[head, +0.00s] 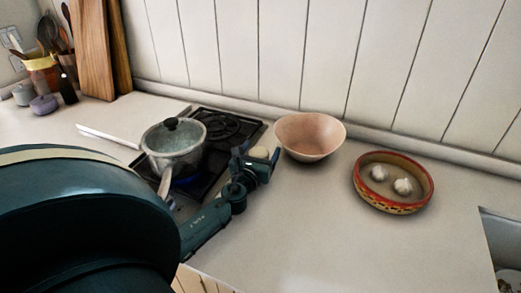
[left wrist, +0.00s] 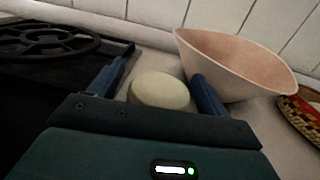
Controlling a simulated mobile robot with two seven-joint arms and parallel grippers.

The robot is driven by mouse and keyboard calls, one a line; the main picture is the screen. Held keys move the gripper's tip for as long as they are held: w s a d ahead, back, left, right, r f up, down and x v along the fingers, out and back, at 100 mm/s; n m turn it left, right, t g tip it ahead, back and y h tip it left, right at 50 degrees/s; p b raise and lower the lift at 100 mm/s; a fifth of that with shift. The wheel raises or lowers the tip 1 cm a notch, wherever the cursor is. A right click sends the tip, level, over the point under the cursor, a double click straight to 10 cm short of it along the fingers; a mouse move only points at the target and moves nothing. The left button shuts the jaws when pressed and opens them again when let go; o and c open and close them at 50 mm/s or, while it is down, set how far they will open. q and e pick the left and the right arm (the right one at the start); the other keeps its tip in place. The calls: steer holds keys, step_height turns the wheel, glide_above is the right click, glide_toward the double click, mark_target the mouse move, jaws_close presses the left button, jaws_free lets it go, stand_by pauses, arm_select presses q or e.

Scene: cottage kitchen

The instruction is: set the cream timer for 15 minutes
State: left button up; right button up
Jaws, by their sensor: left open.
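The cream timer (head: 259,152) is a small round cream-coloured piece on the counter, between the hob and the pink bowl. In the left wrist view the timer (left wrist: 160,90) shows as a plain pale dome between the fingers; no dial marks can be made out. My left gripper (head: 258,155) is open, with one finger on each side of the timer. In the left wrist view a gap shows beside the left finger; whether the right finger touches it I cannot tell. The gripper body hides the timer's near lower part. My right gripper is not in view.
A pink bowl (head: 310,136) stands close to the right finger. The black hob (head: 222,127) with a lidded pot (head: 174,148) is on the left. A patterned dish (head: 394,205) holding garlic stands further right. The front counter is clear.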

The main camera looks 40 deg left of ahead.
arm_select(q)
steer(key=shift+w+a, duration=0.1)
steer(key=shift+w, duration=0.1)
steer(key=c, duration=1)
steer(key=m+h+b, duration=0.1)
steer(key=h, duration=0.1)
steer(key=shift+f+m+t+h+b, duration=0.15)
steer(key=shift+m+t+h+b, duration=0.15)
steer(key=shift+m+t+b, duration=0.1)
steer(key=shift+m+h+b, duration=0.35)
steer(key=shift+m+h, duration=0.05)
steer(key=shift+h, duration=0.1)
steer(key=shift+d+h, duration=0.25)
steer(key=shift+h, duration=0.15)
steer(key=shift+r, duration=0.2)
steer(key=o, duration=1)
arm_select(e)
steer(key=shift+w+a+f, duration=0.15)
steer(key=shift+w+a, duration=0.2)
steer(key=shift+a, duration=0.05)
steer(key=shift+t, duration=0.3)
